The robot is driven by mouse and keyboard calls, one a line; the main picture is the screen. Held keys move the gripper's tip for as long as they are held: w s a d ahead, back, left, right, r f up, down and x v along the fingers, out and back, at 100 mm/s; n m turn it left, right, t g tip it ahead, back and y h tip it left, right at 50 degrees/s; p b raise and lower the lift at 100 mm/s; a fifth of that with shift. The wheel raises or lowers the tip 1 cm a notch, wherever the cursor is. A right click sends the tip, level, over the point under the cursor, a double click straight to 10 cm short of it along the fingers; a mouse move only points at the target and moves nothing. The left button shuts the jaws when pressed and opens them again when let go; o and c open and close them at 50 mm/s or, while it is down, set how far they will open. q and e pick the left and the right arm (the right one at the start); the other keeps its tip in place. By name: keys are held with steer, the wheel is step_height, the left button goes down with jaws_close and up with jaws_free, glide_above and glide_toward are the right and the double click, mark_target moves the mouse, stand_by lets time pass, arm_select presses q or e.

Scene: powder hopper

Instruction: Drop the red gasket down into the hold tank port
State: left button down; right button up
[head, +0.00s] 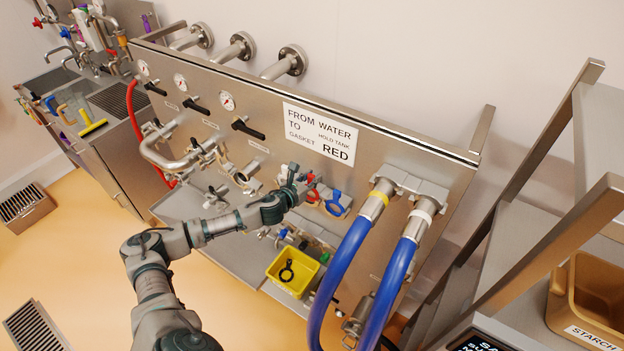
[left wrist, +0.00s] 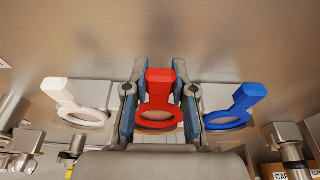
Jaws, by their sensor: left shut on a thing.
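The red gasket (left wrist: 158,100), a ring with an upright tab, sits between the two fingers of my left gripper (left wrist: 158,105) in the left wrist view. The gripper is shut on it. The gasket is still in line with a white gasket (left wrist: 78,104) on its left and a blue gasket (left wrist: 236,108) on its right. In the head view my left gripper (head: 303,187) is at the lower front of the steel panel, with the red gasket (head: 313,194) partly hidden by it. I cannot tell which fitting is the hold tank port. My right gripper is not in view.
A sign (head: 320,132) on the panel reads from water to hold tank, gasket red. Two blue hoses (head: 343,262) hang at the right. A yellow bin (head: 281,276) holding a black ring stands below the gripper. Pipes and valves (head: 186,160) stick out at the left.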

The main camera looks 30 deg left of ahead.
arm_select(q)
steer(key=shift+a+r, duration=0.1)
steer(key=shift+r, duration=0.5)
steer(key=shift+a+r, duration=0.15)
steer(key=shift+r, duration=0.1)
steer(key=shift+a+r, duration=0.25)
steer(key=shift+r, duration=0.25)
steer(key=shift+d+r, duration=0.1)
steer(key=shift+r, duration=0.2)
steer(key=shift+s+d, duration=0.15)
steer(key=shift+s, duration=0.3)
steer(key=s+b, duration=0.1)
steer(key=s, duration=0.7)
steer(key=shift+a, duration=0.3)
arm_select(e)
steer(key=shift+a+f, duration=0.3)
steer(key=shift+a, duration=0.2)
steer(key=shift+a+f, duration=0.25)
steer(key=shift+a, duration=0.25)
arm_select(q)
steer(key=shift+s+d+b, duration=0.1)
steer(key=shift+b, duration=0.2)
